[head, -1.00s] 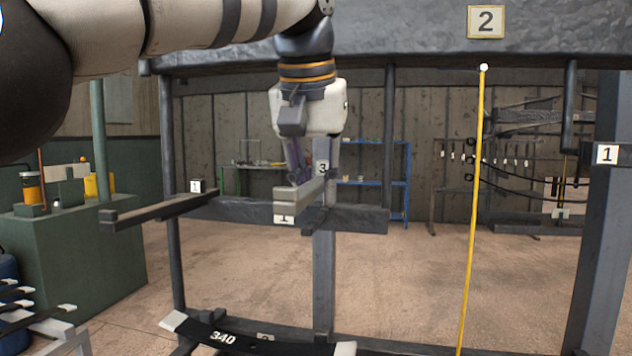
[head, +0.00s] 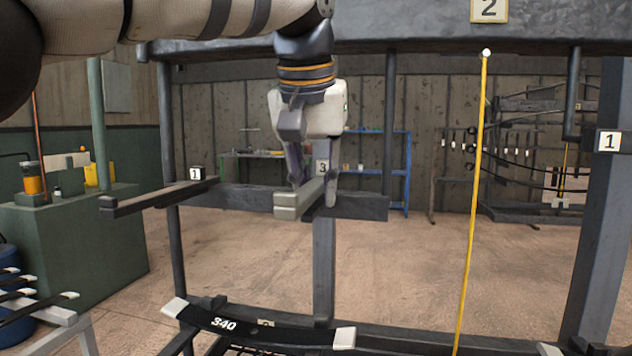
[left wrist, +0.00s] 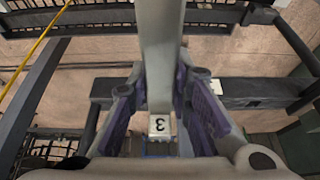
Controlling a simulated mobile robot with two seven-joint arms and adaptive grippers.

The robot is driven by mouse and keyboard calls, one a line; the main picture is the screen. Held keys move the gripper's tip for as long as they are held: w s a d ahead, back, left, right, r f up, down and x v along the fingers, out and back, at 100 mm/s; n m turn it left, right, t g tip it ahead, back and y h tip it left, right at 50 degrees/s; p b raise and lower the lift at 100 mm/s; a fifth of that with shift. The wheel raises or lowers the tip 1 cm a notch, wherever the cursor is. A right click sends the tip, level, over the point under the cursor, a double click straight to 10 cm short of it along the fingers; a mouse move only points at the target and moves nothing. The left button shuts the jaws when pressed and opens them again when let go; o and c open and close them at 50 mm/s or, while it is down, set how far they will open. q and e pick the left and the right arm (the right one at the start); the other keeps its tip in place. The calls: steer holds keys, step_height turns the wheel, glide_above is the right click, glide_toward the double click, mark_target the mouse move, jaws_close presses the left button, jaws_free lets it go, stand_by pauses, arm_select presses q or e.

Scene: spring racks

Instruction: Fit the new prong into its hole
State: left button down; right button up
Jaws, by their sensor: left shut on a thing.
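My left gripper (head: 312,195) is shut on a light grey bar, the new prong (head: 298,200), which points toward the head camera. The prong also shows in the left wrist view (left wrist: 162,50), running between the purple-lined fingers (left wrist: 160,105). Prong and gripper overlap the middle of the dark crossbar (head: 236,197), by its upright post (head: 324,265). The hole and the prong's far end are hidden, so I cannot tell whether they meet. A label 3 (head: 322,167) shows behind the fingers. A dark prong (head: 150,198) sticks out at the crossbar's left end, by label 1 (head: 196,173). My right gripper is not in view.
A yellow rod (head: 474,190) stands right of the gripper. A thick top beam (head: 400,45) runs overhead. A green bench (head: 75,235) is at the left.

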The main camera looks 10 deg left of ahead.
mark_target(309, 188)
arm_select(q)
steer(key=shift+f, duration=0.8)
steer(key=c, duration=1.4)
jaws_free()
steer(key=v, duration=1.2)
steer(key=shift+s, duration=0.1)
